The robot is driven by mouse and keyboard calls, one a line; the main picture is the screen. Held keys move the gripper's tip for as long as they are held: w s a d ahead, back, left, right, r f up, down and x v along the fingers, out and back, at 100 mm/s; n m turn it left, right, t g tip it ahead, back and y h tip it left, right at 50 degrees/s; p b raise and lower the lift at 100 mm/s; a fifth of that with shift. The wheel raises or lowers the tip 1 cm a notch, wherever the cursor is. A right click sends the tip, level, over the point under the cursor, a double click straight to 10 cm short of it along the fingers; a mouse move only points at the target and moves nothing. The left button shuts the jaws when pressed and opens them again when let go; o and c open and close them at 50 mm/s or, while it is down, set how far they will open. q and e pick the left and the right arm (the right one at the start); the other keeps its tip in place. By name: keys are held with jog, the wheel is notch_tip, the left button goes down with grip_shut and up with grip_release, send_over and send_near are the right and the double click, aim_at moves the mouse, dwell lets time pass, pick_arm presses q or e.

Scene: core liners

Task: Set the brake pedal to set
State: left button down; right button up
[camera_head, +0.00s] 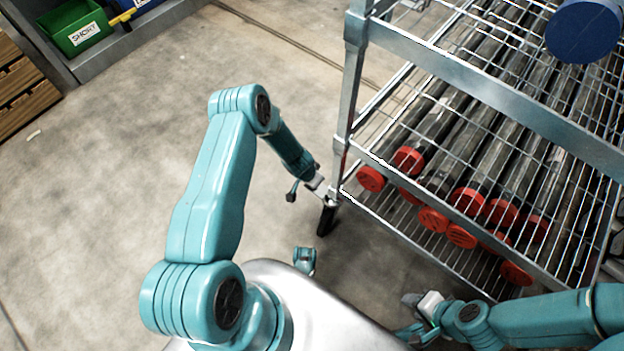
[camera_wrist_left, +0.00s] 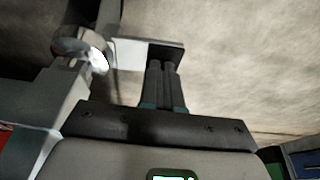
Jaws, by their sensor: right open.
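A caster with a dark wheel (camera_head: 327,219) stands under the near left corner post of the wire rack (camera_head: 345,110). In the left wrist view a pale metal plate with a dark edge (camera_wrist_left: 148,52) lies right at the fingertips; it may be the brake pedal, but its setting cannot be told. My left gripper (camera_head: 318,186) is at the caster, just below the rack's corner. In the left wrist view its two dark fingers (camera_wrist_left: 163,72) are side by side, shut, with nothing seen between them. My right gripper (camera_head: 411,302) is open and empty, low in front of the rack.
The rack's lower shelf holds several dark core tubes with red caps (camera_head: 468,201). A blue round-ended object (camera_head: 583,30) is on the upper shelf.

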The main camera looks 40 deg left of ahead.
pick_arm(q)
jog(key=shift+a+f, duration=0.15)
jog(key=shift+f, duration=0.05)
pick_arm(e)
jog(key=shift+a, duration=0.1)
pick_arm(q)
jog(key=shift+a+f, duration=0.15)
jog(key=shift+f, duration=0.2)
jog(key=shift+a+f+b, duration=0.3)
jog(key=shift+f+b, duration=0.2)
jog(key=shift+f, duration=0.25)
pick_arm(e)
jog(key=shift+w+a+f, duration=0.1)
jog(key=shift+a+f, duration=0.1)
jog(key=shift+f, duration=0.25)
jog(key=shift+r, duration=0.1)
